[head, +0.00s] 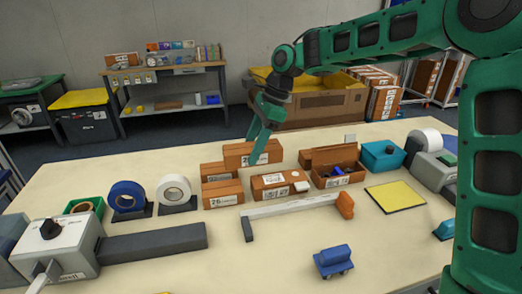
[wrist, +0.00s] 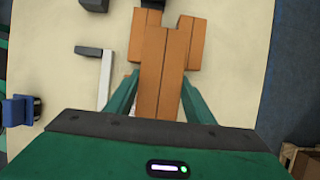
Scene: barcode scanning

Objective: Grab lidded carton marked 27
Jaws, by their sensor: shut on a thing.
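My gripper (head: 263,148) reaches down over the back of the carton group, shut on a brown lidded carton (head: 238,154). In the wrist view that carton (wrist: 160,85) lies between the two green fingers, one along each side. A finger covers part of its label in the head view, and I cannot read the full number. A carton labelled 26 (head: 222,195) stands in front to its left, with another carton (head: 214,171) behind that one.
An open carton (head: 336,178) with items inside stands to the right, beside a teal box (head: 382,157). A grey bar with an orange end (head: 290,206) lies in front. Tape rolls (head: 173,190) stand at left. A yellow mat (head: 396,196) lies at right. Bare table shows behind the held carton.

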